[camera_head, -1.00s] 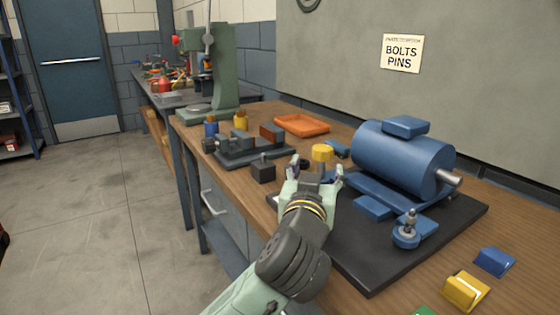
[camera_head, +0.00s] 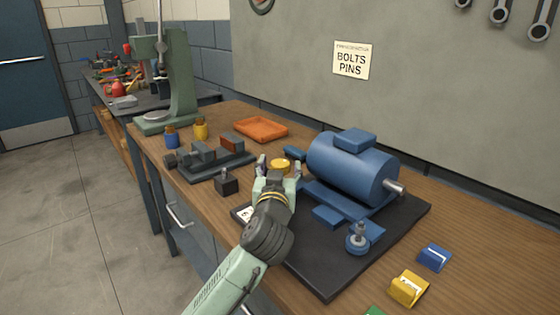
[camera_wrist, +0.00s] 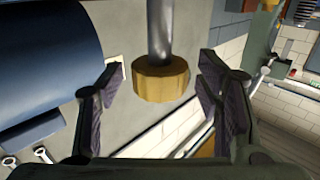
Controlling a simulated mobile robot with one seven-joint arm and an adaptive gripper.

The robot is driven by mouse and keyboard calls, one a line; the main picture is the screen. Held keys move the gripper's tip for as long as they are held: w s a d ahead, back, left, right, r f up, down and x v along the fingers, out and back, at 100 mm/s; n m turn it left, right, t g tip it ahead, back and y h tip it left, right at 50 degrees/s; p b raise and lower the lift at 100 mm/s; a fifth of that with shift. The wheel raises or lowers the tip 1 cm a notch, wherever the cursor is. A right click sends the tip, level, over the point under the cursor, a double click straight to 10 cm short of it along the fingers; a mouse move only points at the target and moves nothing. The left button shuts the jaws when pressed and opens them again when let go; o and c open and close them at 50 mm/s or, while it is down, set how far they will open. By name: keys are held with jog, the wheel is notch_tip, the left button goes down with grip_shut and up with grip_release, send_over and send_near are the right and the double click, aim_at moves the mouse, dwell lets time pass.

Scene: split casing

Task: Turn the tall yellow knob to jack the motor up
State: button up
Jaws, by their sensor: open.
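The yellow knob (camera_head: 281,166) stands at the left end of the blue motor (camera_head: 350,168), partly hidden by my gripper in the head view. In the wrist view the knob (camera_wrist: 161,79) is a ribbed yellow disc on a grey shaft (camera_wrist: 160,30). My gripper (camera_head: 278,170) is open. In the wrist view its two fingers (camera_wrist: 163,98) stand one on each side of the knob, with a gap on both sides. The motor's blue body (camera_wrist: 50,60) fills the left of the wrist view.
The motor sits on a black plate (camera_head: 330,280). A black block (camera_head: 226,184) and a dark vise (camera_head: 210,160) lie to the left. An orange tray (camera_head: 262,129) is behind. Blue and yellow blocks (camera_head: 408,288) lie at the front right.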

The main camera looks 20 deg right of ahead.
jog(key=shift+w+d, duration=0.2)
jog(key=shift+w, duration=0.15)
jog(key=shift+c, duration=0.2)
jog(key=c, duration=1.1)
jog(key=shift+c, duration=0.3)
jog(key=shift+a+h, duration=0.1)
jog(key=shift+h, duration=0.2)
